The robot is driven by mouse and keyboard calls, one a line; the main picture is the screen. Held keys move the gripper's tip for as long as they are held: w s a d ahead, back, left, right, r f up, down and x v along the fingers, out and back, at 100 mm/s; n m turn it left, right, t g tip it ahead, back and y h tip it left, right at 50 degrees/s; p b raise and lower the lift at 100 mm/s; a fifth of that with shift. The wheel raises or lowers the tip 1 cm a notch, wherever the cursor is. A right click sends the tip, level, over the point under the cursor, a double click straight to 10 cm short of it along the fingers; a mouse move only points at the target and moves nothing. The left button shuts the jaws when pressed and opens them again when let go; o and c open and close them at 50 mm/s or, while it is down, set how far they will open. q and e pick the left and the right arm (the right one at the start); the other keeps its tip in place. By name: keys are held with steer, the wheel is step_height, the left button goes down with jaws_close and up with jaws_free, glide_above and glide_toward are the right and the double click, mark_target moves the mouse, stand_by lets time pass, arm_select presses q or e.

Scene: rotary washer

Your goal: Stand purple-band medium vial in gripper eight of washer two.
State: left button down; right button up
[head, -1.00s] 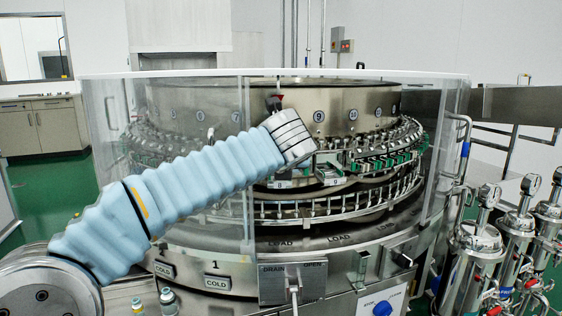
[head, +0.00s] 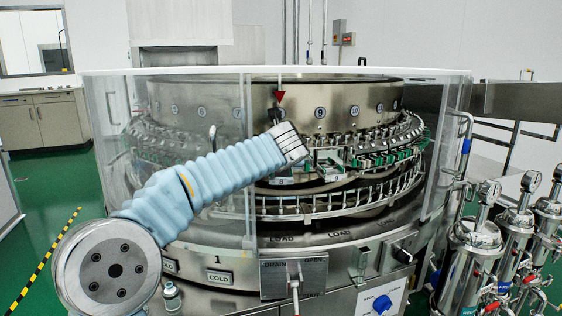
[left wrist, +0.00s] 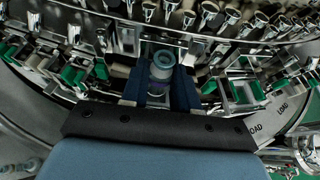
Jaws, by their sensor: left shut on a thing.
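In the left wrist view my left gripper (left wrist: 160,92) has its two dark blue fingers closed on a small vial (left wrist: 162,66), its round grey-blue end facing the camera. A faint purplish band shows low on it between the fingers. The vial is among the metal holders and green-marked clamps of the rotary washer (left wrist: 232,92); whether it touches a holder I cannot tell. Number plates 9 and 10 show on the drum. My right gripper is not in view.
A clear guard wall (head: 115,130) surrounds the washer, with an opening at the front. A red pointer (head: 280,97) hangs near the drum. Another small vial (head: 172,296) stands at the lower left. Metal filter housings (head: 480,245) stand at the right.

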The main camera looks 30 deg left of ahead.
arm_select(q)
steer(key=shift+f, duration=0.35)
steer(key=c, duration=0.8)
jaws_free()
steer(key=shift+c, duration=0.2)
steer(key=shift+r, duration=0.1)
steer(key=shift+r, duration=0.3)
steer(key=v, duration=1.2)
steer(key=shift+b, duration=0.35)
